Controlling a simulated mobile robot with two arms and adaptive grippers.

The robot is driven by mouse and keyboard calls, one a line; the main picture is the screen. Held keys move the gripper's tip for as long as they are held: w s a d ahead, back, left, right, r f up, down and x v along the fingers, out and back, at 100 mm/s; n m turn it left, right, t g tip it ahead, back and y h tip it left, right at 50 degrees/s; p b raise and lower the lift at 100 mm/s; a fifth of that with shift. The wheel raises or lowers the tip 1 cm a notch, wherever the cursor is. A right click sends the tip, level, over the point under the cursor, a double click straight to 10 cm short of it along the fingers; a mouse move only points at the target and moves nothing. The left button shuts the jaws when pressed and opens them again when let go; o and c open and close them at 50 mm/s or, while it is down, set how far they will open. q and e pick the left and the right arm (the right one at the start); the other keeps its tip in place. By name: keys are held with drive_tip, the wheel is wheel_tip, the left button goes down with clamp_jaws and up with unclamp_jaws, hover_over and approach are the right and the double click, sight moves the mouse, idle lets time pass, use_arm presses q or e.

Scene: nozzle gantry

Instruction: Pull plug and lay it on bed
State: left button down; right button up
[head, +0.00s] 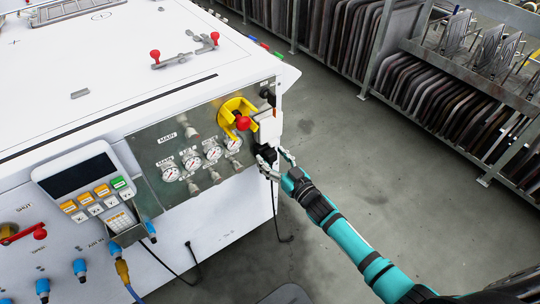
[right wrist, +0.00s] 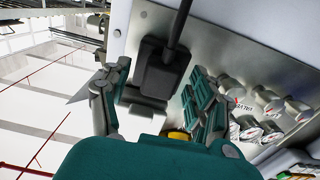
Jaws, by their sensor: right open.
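The black plug (head: 264,153) is at the right end of the machine's steel panel, just below a white box (head: 269,127). A black cord (head: 275,205) hangs below it toward the floor. In the right wrist view the plug (right wrist: 162,68) is large, with its cord running up. My right gripper (head: 278,161) is at the plug, partly hiding it in the head view. Its fingers are open, one on each side of the plug; I cannot tell whether they touch it. The bed (head: 95,75) is the white flat machine top. My left gripper is not in view.
A yellow bracket with a red knob (head: 243,122) sits beside the plug. Gauges (head: 191,162) and a control pendant (head: 85,185) are further left on the front. Red-handled clamps (head: 190,52) lie on the bed. Racks of dark panels (head: 455,115) stand across clear floor.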

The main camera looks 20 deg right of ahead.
clamp_jaws()
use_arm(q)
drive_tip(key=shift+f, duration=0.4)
use_arm(e)
drive_tip(key=shift+s, duration=0.1)
idle(0.3)
